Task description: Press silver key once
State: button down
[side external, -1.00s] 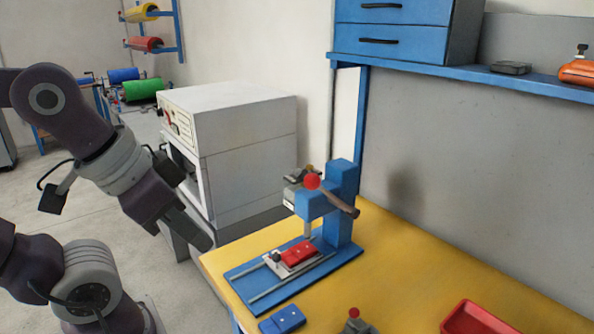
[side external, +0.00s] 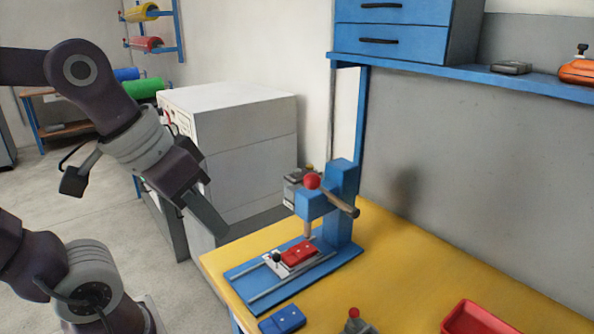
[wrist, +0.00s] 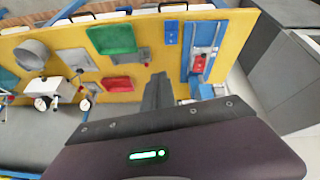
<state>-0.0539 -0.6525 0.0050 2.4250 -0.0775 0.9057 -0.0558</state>
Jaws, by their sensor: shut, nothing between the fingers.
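I cannot make out a silver key in either view. A blue press (side external: 343,200) with a red ball on its lever stands on the yellow table. A red block (side external: 298,253) sits in a small holder on the rails of its blue base; the block also shows in the wrist view (wrist: 199,63). My gripper (side external: 221,233) is shut and empty, pointing down and right, left of the press and in front of the white cabinet machine (side external: 245,150). In the wrist view my gripper's fingers (wrist: 158,88) are together, over the table's edge.
A blue block (side external: 282,320) lies on the table in front of the press base. A red tray (side external: 478,318) is at the lower right. In the wrist view a green tray (wrist: 112,39) lies farther along the table. A blue shelf (side external: 450,72) runs along the wall.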

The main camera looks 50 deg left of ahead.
jog(key=w+r+n+h, duration=0.1)
jog(key=w+r+n, duration=0.25)
jog(key=w, duration=0.45)
jog(key=n+t+h, duration=0.2)
jog(key=n+t, duration=0.1)
jog(key=n, duration=1.4)
send_over(297, 171)
jog(key=shift+s+a+f, duration=0.15)
jog(key=shift+a+f, duration=0.1)
jog(key=shift+f, duration=0.25)
jog(key=shift+s+a+f, duration=0.15)
jog(key=shift+a+f, duration=0.05)
jog(key=shift+f, duration=0.25)
jog(key=shift+f, duration=4.4)
jog(key=shift+f, duration=0.1)
jog(key=shift+f, duration=0.3)
